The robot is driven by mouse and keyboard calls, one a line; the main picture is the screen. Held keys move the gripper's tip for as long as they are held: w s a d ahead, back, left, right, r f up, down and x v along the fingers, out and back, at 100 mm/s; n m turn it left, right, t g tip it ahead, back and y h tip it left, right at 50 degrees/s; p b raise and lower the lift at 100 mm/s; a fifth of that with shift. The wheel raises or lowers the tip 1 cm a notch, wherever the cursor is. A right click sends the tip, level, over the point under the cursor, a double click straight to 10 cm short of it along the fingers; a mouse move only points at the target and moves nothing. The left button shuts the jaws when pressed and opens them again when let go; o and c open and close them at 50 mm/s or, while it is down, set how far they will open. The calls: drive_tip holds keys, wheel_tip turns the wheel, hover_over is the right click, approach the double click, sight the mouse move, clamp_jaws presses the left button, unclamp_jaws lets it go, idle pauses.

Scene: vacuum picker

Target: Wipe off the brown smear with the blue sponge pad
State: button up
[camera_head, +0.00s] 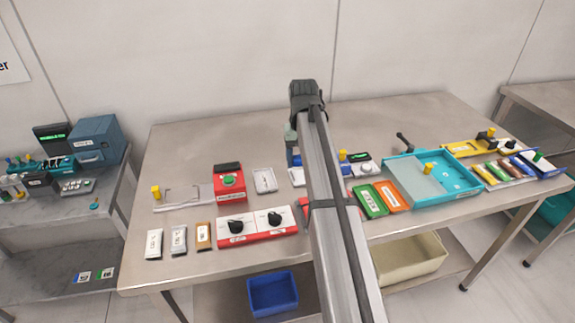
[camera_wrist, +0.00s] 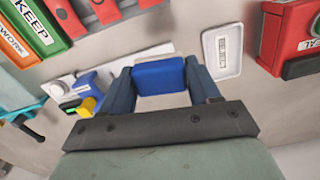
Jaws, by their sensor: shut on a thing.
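The blue sponge pad (camera_wrist: 160,76) sits between the two dark blue fingers of my gripper (camera_wrist: 161,88) in the wrist view, and the gripper is shut on it. In the head view my gripper (camera_head: 293,157) is over the middle of the steel table, largely covered by my arm. A white plate (camera_wrist: 113,70) shows partly beside and behind the pad in the wrist view. I cannot tell whether the pad touches it. The brown smear is not visible in either view; the pad, gripper or arm may hide it.
A white tray (camera_head: 265,181) and a red box with a green button (camera_head: 229,184) stand left of my gripper. A red two-knob panel (camera_head: 256,227) is in front. To the right are green (camera_head: 370,201) and orange (camera_head: 394,196) label trays and a teal tray (camera_head: 455,191).

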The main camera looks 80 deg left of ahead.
sight(300, 176)
drive_tip(key=shift+w+a+f+m, duration=0.2)
drive_tip(key=shift+a+f+m, duration=0.7)
drive_tip(key=shift+m, duration=1.85)
drive_tip(key=shift+w+a+f+m, duration=0.25)
drive_tip(key=shift+a+f+m, duration=0.3)
drive_tip(key=shift+f+m, duration=1.45)
drive_tip(key=shift+w+a+f+m, duration=0.25)
drive_tip(key=shift+a+m, duration=0.45)
drive_tip(key=shift+m, duration=2.75)
drive_tip(key=shift+w+f, duration=0.75)
drive_tip(key=shift+f, duration=0.05)
drive_tip(key=shift+c, duration=0.4)
drive_tip(key=shift+w, duration=1.1)
drive_tip(key=shift+s, duration=2)
wheel_tip(300, 176, up, 8)
drive_tip(key=shift+w+r, duration=0.1)
